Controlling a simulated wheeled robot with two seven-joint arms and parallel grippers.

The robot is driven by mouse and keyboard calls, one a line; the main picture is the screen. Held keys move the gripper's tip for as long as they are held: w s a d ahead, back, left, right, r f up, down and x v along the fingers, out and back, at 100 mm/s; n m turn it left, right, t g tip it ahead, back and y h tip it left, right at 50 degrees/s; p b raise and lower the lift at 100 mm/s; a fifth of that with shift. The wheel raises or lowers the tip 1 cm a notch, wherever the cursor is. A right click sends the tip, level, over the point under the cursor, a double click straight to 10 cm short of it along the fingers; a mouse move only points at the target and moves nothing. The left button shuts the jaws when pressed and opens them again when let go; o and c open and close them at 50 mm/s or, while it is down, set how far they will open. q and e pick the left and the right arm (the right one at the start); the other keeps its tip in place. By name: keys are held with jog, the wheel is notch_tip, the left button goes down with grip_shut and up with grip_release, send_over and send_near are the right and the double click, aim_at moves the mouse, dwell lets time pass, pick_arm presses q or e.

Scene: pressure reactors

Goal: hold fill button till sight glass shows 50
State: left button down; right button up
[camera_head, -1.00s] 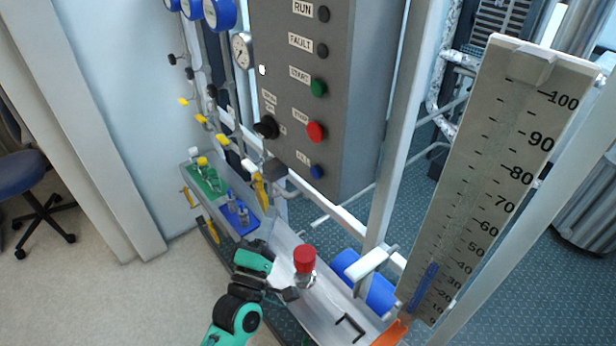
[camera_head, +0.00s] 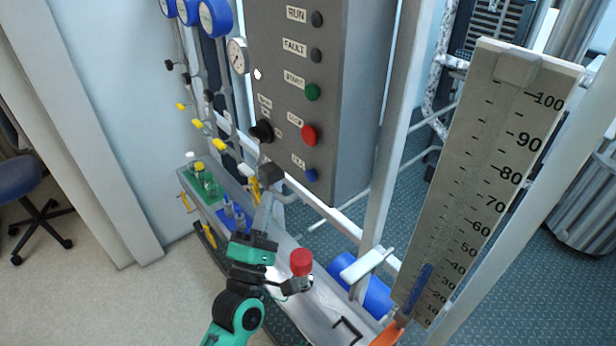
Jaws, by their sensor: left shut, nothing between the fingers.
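The blue fill button (camera_head: 311,175) is the lowest on the grey control panel (camera_head: 355,110), below the red stop button (camera_head: 309,135) and green start button (camera_head: 313,92). The sight glass (camera_head: 470,190) is a tall tilted scale at right, marked 0 to 100. Its blue column (camera_head: 422,283) ends low, roughly between 30 and 40. My left gripper (camera_head: 298,286) is shut and empty, low in the view, beside the red-capped bottle (camera_head: 301,263) and well below the fill button. Whether it touches the bottle is unclear. My right gripper is out of view.
Pressure gauges (camera_head: 237,56) and yellow-handled valves (camera_head: 219,145) are left of the panel. Green and blue trays with small bottles stand below them. A blue cylinder (camera_head: 378,297) lies behind the bottle. A frame post (camera_head: 398,130) separates panel and sight glass.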

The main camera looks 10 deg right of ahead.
aim_at(311, 176)
pick_arm(q)
jog(key=w+d, duration=0.3)
jog(key=d, duration=0.2)
jog(key=shift+w+d+b, duration=0.4)
dwell(1.8)
jog(key=shift+w+d, duration=0.25)
jog(key=shift+d, duration=0.1)
jog(key=shift+w+d, duration=0.2)
jog(key=shift+d, duration=0.15)
dwell(4.6)
